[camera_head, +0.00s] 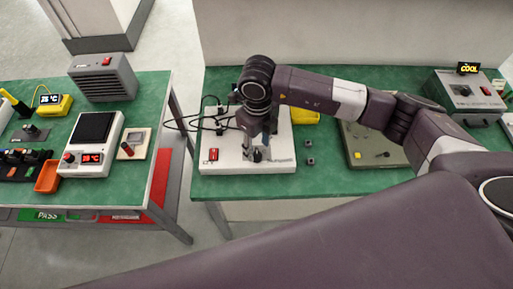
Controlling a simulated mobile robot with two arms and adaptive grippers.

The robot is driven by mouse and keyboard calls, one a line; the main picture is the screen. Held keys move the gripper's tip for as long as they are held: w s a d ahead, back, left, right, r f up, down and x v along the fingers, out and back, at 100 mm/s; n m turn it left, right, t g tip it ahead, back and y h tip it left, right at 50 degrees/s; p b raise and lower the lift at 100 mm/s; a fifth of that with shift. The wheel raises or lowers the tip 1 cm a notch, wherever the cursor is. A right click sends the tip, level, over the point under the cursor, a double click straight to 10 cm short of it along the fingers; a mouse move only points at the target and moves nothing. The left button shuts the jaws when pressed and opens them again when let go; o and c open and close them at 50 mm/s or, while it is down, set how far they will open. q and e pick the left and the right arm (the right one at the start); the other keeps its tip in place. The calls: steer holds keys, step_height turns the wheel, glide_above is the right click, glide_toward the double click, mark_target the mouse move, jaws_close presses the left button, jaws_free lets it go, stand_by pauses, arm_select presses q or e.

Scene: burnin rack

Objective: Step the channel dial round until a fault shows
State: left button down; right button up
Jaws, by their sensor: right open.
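A white box (225,167) lies at the left front of the green right-hand table. It has a small red display or switch (213,154) at its left and a dark knob (257,155) near its front edge, which looks like the channel dial. My right gripper (258,147) points down over the box with its fingers open, right at the dark knob. I cannot tell whether the fingers touch it. The gripper and wrist hide part of the box's top. The text on the display is too small to read for sure. My left gripper is not in view.
Black cables (190,122) run off the box's left side. A gap separates the left table (150,100).

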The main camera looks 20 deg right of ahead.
mark_target(257, 155)
steer(key=f, duration=0.3)
steer(key=shift+w+f+p, duration=0.25)
steer(key=shift+f+p, duration=0.1)
steer(key=shift+p, duration=0.05)
steer(key=shift+f, duration=0.35)
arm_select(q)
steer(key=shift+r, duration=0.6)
arm_select(e)
jaws_close()
